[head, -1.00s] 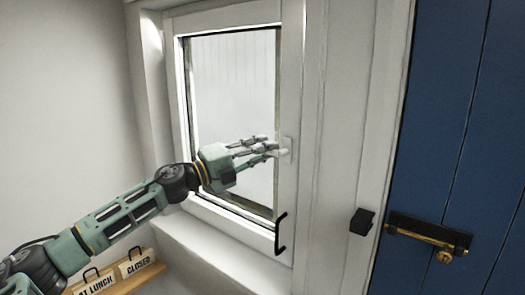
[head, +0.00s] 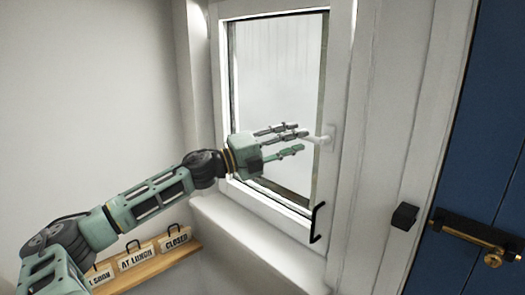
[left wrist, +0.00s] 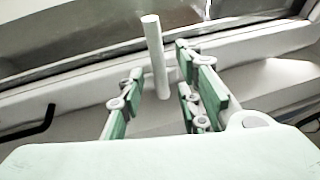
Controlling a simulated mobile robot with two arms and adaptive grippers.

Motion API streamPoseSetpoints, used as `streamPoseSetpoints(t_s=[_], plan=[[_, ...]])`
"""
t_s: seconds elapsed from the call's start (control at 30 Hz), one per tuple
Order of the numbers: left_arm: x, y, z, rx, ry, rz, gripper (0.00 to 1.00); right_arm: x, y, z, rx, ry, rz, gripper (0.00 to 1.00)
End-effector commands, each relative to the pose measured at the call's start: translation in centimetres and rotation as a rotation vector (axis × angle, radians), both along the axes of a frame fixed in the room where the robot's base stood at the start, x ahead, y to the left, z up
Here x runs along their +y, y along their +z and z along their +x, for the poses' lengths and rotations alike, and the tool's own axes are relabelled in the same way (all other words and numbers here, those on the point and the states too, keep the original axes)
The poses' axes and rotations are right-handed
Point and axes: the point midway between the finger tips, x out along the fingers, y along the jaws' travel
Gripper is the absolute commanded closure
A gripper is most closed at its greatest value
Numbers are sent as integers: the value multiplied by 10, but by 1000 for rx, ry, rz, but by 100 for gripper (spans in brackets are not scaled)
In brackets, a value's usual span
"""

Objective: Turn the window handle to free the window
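The white window handle (head: 325,139) sits on the right side of the white-framed window (head: 340,60). Its lever points left, roughly level, toward my fingers. My left gripper (head: 292,140) reaches in from the left, its fingers spread and close to the lever's end. In the left wrist view the handle (left wrist: 154,55) shows as a pale round bar between the parted green finger pads of my left gripper (left wrist: 160,92). Gaps show on both sides of the bar, so I see no grip on it. The window looks shut. My right gripper is not in view.
A black bracket-shaped pull (head: 316,223) is low on the window frame, also seen in the left wrist view (left wrist: 32,125). Below is a white sill (head: 240,235) and a wooden shelf (head: 160,265) with small signs. A blue door (head: 480,150) with a latch is at right.

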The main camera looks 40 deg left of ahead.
Motion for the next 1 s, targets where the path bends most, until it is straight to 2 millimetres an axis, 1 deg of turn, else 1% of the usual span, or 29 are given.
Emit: streamPoseSetpoints(t_s=[0.07,0.37,0.8,1.0], plan=[[2,-5,-5,5,-1,-2,69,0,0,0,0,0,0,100],[11,-8,-26,4,-1,0,69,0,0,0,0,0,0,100],[32,-15,-69,1,-1,1,69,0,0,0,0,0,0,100],[35,-16,-76,1,0,3,69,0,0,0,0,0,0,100]])
